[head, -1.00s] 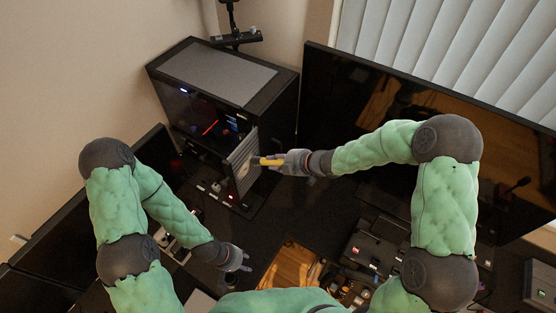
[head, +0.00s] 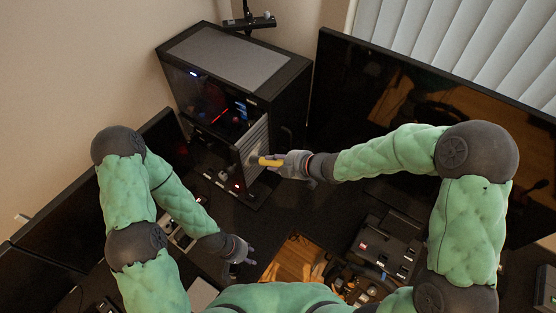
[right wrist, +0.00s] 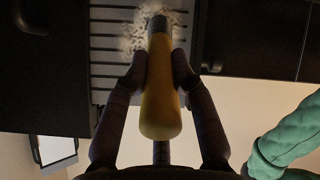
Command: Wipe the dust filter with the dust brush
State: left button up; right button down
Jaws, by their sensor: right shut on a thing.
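The dust filter (head: 253,142) is a grey slatted panel upright at the front of the black computer case. A pale speckled dust patch (right wrist: 133,34) covers some of its slats in the right wrist view. My right gripper (head: 283,163) is shut around the yellow handle of the dust brush (head: 268,161). In the right wrist view, the brush (right wrist: 160,100) points at the filter (right wrist: 103,43), its dark end overlapping the dust patch; contact cannot be told. My left gripper (head: 240,264) hangs low over the desk, empty, fingers apart, away from the filter.
The computer case (head: 285,95) stands at the back of the dark desk. A large monitor (head: 400,100) stands to its right. A black device (head: 385,248) sits near the front right, and small items lie left of the left gripper.

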jog(key=shift+w+d+r+p, duration=1.4)
jog(key=shift+w+d+p, duration=1.1)
jog(key=shift+p, duration=1.7)
jog(key=s+a+b, duration=0.7)
jog(key=shift+s+a, duration=0.15)
jog(key=shift+s, duration=0.25)
jog(key=s+d+p, duration=0.1)
jog(key=s+d, duration=0.2)
jog(key=d, duration=0.2)
jog(key=shift+s, duration=0.3)
dwell(0.3)
